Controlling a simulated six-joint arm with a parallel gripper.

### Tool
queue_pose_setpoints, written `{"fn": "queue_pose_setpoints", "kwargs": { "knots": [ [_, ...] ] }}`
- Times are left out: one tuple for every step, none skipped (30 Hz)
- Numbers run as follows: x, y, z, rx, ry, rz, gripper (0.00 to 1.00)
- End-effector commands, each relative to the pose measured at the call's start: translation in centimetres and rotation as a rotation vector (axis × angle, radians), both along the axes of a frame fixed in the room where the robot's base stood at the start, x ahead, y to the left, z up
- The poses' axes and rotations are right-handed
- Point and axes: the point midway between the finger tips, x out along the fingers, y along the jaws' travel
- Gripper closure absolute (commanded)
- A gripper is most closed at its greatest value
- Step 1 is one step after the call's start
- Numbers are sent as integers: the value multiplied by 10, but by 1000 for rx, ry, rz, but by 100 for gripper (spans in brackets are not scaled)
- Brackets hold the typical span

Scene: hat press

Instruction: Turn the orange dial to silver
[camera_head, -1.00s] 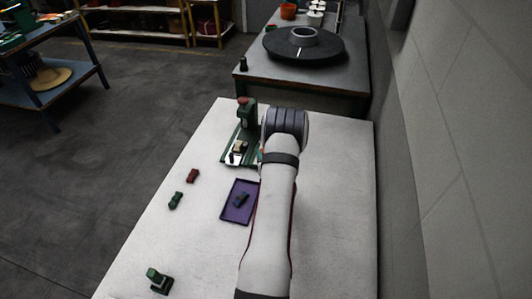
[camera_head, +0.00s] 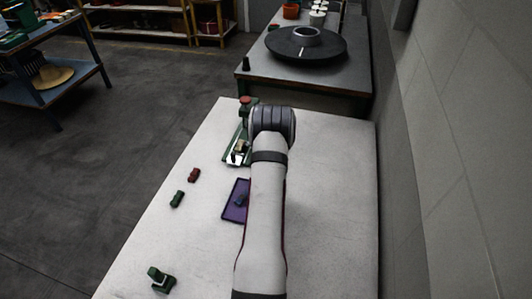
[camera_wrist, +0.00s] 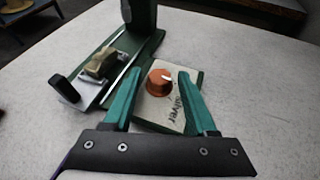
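The orange dial (camera_wrist: 160,82) sits on a pale plate (camera_wrist: 158,108) at the side of the green press (camera_wrist: 142,22). A white mark shows on the dial's upper right. The word "silver" is printed on the plate, to the dial's lower right. My gripper (camera_wrist: 161,72) is open, with its two green fingers on either side of the dial in the wrist view. I cannot tell whether they touch it or how high they are. In the head view the press (camera_head: 243,118) stands at the table's far end, and my arm hides the dial and gripper.
A purple tray (camera_head: 234,212) with a dark green piece lies beside my arm, partly hidden. Red (camera_head: 194,175) and green (camera_head: 177,199) blocks lie left of it. A small green device (camera_head: 160,279) stands at the near left. The white table (camera_head: 330,215) is clear at right.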

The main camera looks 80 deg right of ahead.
Motion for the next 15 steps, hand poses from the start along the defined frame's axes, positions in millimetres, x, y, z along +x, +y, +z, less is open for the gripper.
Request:
{"fn": "queue_pose_setpoints", "kwargs": {
  "knots": [
    [0,0,0,0,0,0,36],
    [0,0,0,0,0,0,36],
    [0,0,0,0,0,0,36],
    [0,0,0,0,0,0,36],
    [0,0,0,0,0,0,36],
    [0,0,0,0,0,0,36],
    [0,0,0,0,0,0,36],
    [0,0,0,0,0,0,36],
    [-1,1,0,0,0,0,36],
    [-1,3,1,1,0,0,36],
    [-2,5,2,1,0,0,36],
    [-3,9,4,1,0,0,36],
    [-5,13,6,1,0,0,36],
    [-7,19,8,1,0,-1,36],
    [-10,28,12,1,0,-1,36]
  ]
}}
